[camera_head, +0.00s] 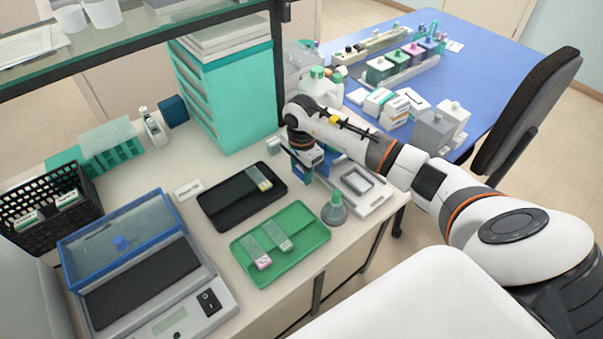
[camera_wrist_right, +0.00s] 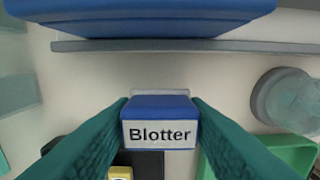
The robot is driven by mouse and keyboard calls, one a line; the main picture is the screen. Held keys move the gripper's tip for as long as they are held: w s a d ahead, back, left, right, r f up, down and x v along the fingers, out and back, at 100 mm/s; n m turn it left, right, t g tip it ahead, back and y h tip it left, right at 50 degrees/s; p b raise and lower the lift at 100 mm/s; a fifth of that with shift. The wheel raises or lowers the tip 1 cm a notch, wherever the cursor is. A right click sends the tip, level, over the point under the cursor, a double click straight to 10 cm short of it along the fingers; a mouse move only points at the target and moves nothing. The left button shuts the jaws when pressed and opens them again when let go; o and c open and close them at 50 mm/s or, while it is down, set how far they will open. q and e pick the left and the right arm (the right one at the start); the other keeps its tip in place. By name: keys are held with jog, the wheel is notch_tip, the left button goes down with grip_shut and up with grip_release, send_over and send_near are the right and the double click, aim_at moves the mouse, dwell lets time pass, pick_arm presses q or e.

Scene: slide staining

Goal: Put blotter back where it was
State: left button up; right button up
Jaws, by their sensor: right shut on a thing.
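The blotter (camera_wrist_right: 160,133) is a small blue block with a white label reading "Blotter". In the right wrist view it sits between the two teal fingers of my right gripper (camera_wrist_right: 160,107), which is shut on it. In the head view my right gripper (camera_head: 302,168) points down at the bench, behind the green tray and right of the black tray. The blotter is mostly hidden there by the gripper. Whether it touches the bench is not clear. My left gripper is not in view.
A black tray (camera_head: 222,207) with a slide and a green tray (camera_head: 310,222) with slides lie in front. A conical flask (camera_head: 334,209) and a white tray (camera_head: 378,198) stand close by. A teal drawer unit (camera_head: 232,110) and a shelf post are behind.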

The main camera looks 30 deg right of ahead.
notch_tip(320, 180, down, 2)
jog(key=shift+f, duration=0.1)
jog(key=shift+f, duration=0.1)
jog(key=shift+f, duration=0.15)
jog(key=o, duration=0.9)
jog(key=shift+o, duration=0.2)
